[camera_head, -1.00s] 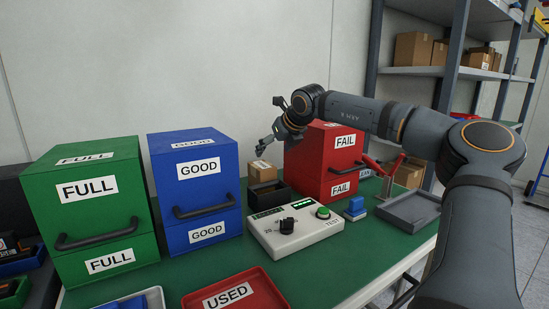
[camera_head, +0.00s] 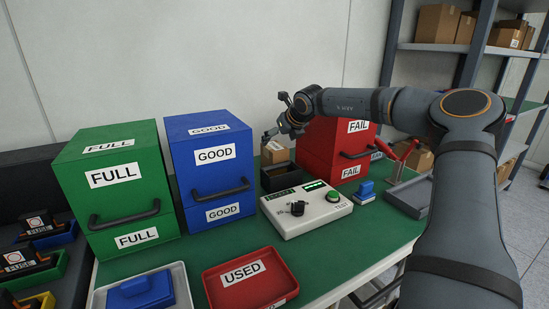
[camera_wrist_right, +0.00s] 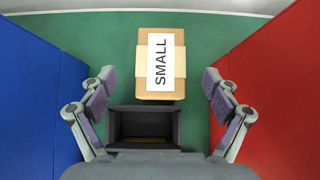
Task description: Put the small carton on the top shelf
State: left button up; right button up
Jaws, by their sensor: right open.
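The small carton (camera_head: 274,152) is a brown box on the green bench, behind a dark open bin and between the blue and red cabinets. In the right wrist view the carton (camera_wrist_right: 147,64) has a white label reading SMALL. My right gripper (camera_head: 283,130) is above and near the carton. In its wrist view the gripper (camera_wrist_right: 155,88) is open, with one finger on each side, apart from the carton, and nothing between them. The top shelf (camera_head: 440,47) of the grey rack at the back right holds several cartons. My left gripper is not in view.
The blue GOOD cabinet (camera_head: 213,165) and red FAIL cabinet (camera_head: 322,150) flank the carton closely. The dark bin (camera_head: 279,178) stands in front of it. A tester (camera_head: 305,210), a red USED tray (camera_head: 215,285) and a green FULL cabinet (camera_head: 110,190) are on the bench.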

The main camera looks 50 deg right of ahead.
aim_at(275, 146)
jog(key=shift+w+d+f, duration=0.1)
jog(key=shift+w+f, duration=0.2)
jog(key=shift+w, duration=0.05)
jog(key=x, duration=0.5)
jog(key=shift+s+f, duration=0.3)
jog(key=shift+s, duration=0.05)
jog(key=shift+w, duration=0.1)
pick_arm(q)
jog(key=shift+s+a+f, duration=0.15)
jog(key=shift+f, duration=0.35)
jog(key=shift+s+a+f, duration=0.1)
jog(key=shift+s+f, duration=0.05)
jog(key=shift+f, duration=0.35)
pick_arm(e)
jog(key=c, duration=1.6)
